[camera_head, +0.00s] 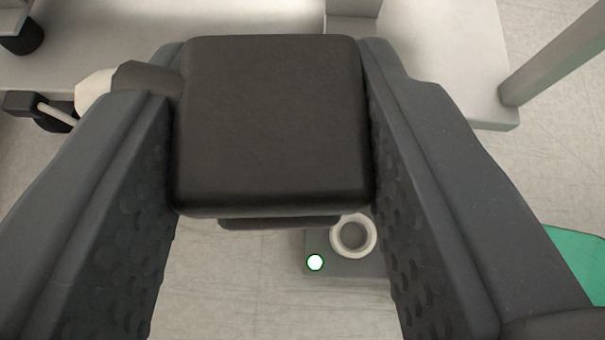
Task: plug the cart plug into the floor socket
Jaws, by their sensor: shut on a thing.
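My gripper (272,135) is shut on the cart plug (272,120), a black block with rounded edges. The two dark grey fingers press on its left and right sides. A short dark stub with a pale end shows at the plug's upper left, beside the left finger. The floor socket (352,238) shows below the plug in the picture, as a white ring on a dark grey plate (365,268). A bright white dot with a green edge (315,262) is on the plate. The plug covers part of the plate, and it looks apart from the socket. The plug's contact side is hidden.
A pale cart base (95,70) with black casters (22,38) stands at the upper left. A white base with a post (550,65) is at the upper right. A green surface (580,262) shows at the right edge. Pale floor (230,290) is bare around the socket plate.

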